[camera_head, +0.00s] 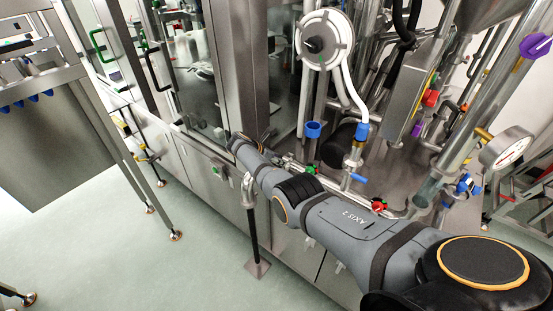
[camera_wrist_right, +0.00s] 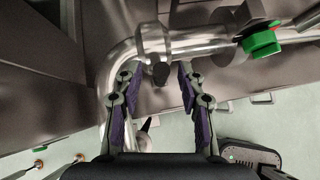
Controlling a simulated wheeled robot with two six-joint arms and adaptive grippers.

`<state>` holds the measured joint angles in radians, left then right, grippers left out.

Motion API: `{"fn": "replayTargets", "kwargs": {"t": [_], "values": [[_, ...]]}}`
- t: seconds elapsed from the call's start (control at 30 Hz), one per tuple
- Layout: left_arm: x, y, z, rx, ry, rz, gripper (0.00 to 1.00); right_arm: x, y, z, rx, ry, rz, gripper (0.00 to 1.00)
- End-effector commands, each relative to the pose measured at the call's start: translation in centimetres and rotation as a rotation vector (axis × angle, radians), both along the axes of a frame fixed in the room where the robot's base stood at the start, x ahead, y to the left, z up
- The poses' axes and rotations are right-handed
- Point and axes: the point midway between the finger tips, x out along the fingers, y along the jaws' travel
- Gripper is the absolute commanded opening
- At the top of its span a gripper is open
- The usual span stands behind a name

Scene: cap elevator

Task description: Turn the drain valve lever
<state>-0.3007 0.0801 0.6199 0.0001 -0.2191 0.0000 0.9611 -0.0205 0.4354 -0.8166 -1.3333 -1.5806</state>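In the right wrist view my right gripper (camera_wrist_right: 158,82) is open, its two purple-padded fingers apart. A short dark knob or lever end (camera_wrist_right: 160,73) hangs under a metal pipe fitting (camera_wrist_right: 154,40) and lies between the fingertips; no finger visibly closes on it. To the right on the same pipe is a green valve handle (camera_wrist_right: 262,42). Which one is the drain valve lever is not certain. In the head view my right arm reaches to the machine's lower front; I cannot make out its fingers. A green handle (camera_head: 311,169) also shows there. My left gripper is not in view.
A bent pipe (camera_head: 248,190) runs down in front of the cabinet. A blue handle (camera_head: 358,178) and a red handle (camera_head: 379,206) sit right of the green one. A steel frame (camera_head: 60,130) stands at left. The floor (camera_head: 150,250) between is clear.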

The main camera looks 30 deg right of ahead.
Motion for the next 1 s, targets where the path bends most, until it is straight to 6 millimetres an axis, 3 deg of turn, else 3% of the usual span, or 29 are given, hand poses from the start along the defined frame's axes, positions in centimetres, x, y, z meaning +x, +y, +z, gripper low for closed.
{"fn": "replayTargets", "kwargs": {"t": [0.27,0.6,1.0], "values": [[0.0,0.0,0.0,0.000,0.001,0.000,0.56,-0.4,2.1,1.9,0.003,-0.002,0.001,0.39],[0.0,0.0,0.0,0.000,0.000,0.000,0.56,-1.3,7.4,7.4,0.002,0.000,0.001,0.39],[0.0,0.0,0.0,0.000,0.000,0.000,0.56,-1.5,8.3,8.4,0.000,0.001,-0.001,0.39]]}}
